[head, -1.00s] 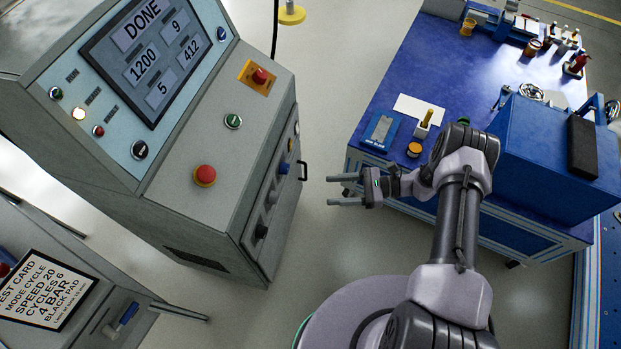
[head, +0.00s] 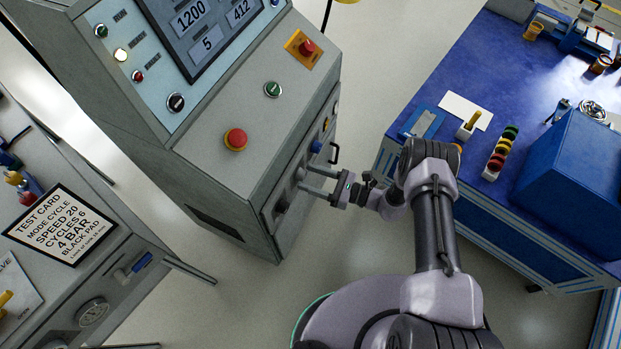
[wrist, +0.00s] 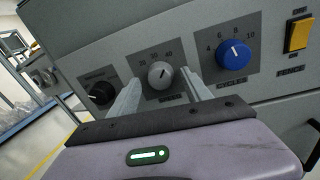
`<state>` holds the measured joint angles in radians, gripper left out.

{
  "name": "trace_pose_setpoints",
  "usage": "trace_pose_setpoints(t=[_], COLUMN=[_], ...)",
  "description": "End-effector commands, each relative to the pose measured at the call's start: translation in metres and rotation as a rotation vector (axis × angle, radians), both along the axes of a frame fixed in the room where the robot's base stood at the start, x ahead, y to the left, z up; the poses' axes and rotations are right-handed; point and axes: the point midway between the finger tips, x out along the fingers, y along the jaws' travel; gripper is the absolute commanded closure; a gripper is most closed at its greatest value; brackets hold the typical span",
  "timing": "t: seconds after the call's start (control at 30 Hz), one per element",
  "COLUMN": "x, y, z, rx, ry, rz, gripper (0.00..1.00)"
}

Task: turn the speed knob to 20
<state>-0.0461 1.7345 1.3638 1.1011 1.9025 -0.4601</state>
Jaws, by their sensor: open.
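The grey speed knob (wrist: 160,75) sits mid-panel in the wrist view, between a black knob (wrist: 102,94) and the blue cycles knob (wrist: 233,54). My gripper (wrist: 163,91) is open, with one finger at each side of the grey knob in the picture. I cannot tell whether the fingers touch it. In the head view my gripper (head: 302,175) reaches the knob row on the machine's front, and its fingers partly cover the knobs.
A yellow fence switch (wrist: 298,36) is right of the blue knob. The grey machine (head: 215,165) has a red button (head: 236,139) on its sloped top. A test card (head: 60,225) at left reads SPEED 20. A blue workbench (head: 465,60) stands right; open floor lies between.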

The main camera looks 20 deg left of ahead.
Motion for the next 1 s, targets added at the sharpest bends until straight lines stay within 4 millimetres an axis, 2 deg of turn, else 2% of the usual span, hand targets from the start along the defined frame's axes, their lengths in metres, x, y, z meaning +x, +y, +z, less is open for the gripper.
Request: trace_pose_setpoints(t=[0.3, 0.37, 0.6, 1.0], x=[0.0006, 0.0006, 0.0005, 0.0003], y=[0.0040, 0.0039, 0.0038, 0.0037], z=[0.0005, 0.0005, 0.0004, 0.0004], rx=[0.000, 0.000, 0.000, -0.015], ry=[0.000, 0.000, 0.000, -0.078], rz=[-0.001, -0.001, 0.000, 0.001], gripper=[0.43, 0.53, 1.00, 1.00])
